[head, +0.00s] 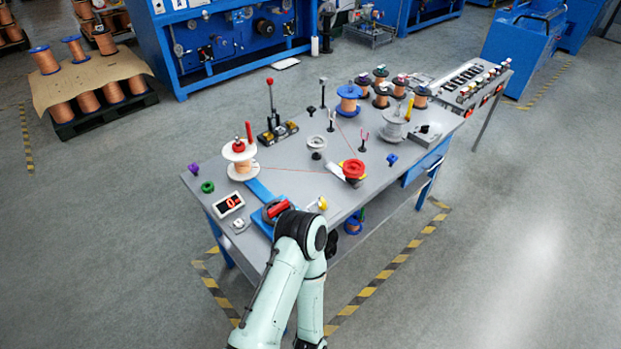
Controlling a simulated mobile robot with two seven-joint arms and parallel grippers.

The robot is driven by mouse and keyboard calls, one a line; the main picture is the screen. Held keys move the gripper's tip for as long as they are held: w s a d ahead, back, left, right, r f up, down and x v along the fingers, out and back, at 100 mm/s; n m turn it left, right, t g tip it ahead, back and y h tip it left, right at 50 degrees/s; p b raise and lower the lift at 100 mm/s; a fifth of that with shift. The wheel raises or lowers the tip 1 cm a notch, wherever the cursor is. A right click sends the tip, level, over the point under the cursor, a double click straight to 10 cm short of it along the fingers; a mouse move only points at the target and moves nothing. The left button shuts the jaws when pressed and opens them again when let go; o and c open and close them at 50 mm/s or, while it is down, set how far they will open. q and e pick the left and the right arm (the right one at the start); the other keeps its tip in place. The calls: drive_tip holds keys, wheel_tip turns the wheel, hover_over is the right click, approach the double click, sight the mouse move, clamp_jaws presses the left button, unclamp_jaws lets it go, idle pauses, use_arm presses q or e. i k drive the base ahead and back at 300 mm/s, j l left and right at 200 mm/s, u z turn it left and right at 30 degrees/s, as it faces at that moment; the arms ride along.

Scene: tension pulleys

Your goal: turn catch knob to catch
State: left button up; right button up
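The grey workbench (290,160) carries several spools and fittings. I cannot tell for certain which part is the catch knob. A small white knob on a square base (239,225) sits at the near left edge, and a yellow knob (322,203) sits by the near edge. A small grey box with a knob (428,132) stands near the right edge. One pale green arm of mine rises from the bottom over the near edge, its black joint beside a blue device with a red cylinder (277,209). I see no gripper fingers of either arm.
A red display (229,204) and a white spool with copper wire (240,160) stand at the left. Several copper spools and a blue one (349,97) line the back right.

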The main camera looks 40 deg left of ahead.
sight(322, 204)
drive_tip(key=i+l+u, duration=0.1)
drive_tip(key=u, duration=0.4)
drive_tip(key=i+l+u, duration=0.15)
drive_tip(key=u, duration=0.35)
drive_tip(key=i+l+u, duration=0.25)
drive_tip(key=u, duration=0.25)
drive_tip(key=i+l+u, duration=0.1)
drive_tip(key=u, duration=0.3)
drive_tip(key=i+l+u, duration=0.1)
drive_tip(key=l+u, duration=0.65)
drive_tip(key=i+j, duration=0.05)
drive_tip(key=j, duration=0.05)
